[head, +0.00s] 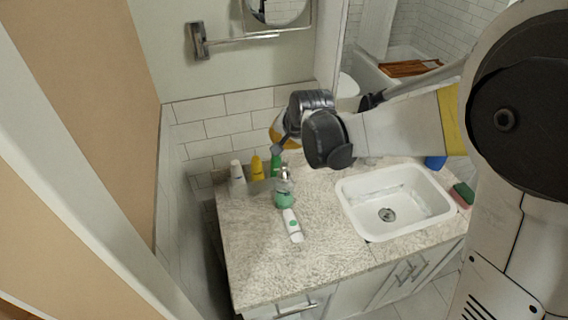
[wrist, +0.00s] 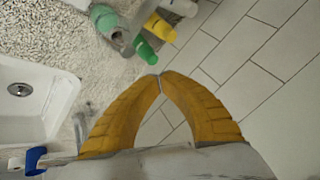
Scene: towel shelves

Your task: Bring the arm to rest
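My arm reaches in from the right in the head view, over the back of the vanity counter. My gripper (wrist: 159,77) shows in the wrist view with its two yellow fingers closed, tips meeting and nothing visible between them. In the head view, my gripper (head: 278,142) is partly hidden by its own wrist housing, above the back of the counter. In the wrist view, the tips appear close to a green bottle (wrist: 146,51), but I cannot tell the gap.
The counter (head: 255,245) holds a white bottle (head: 237,173), yellow bottle (head: 257,167), green-based dispenser (head: 284,195) and white handheld item (head: 292,226). The sink (head: 395,205) is right, with a sponge (head: 462,193) beside it. A tiled wall (head: 225,125) stands behind; a mirror arm (head: 240,40) projects above.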

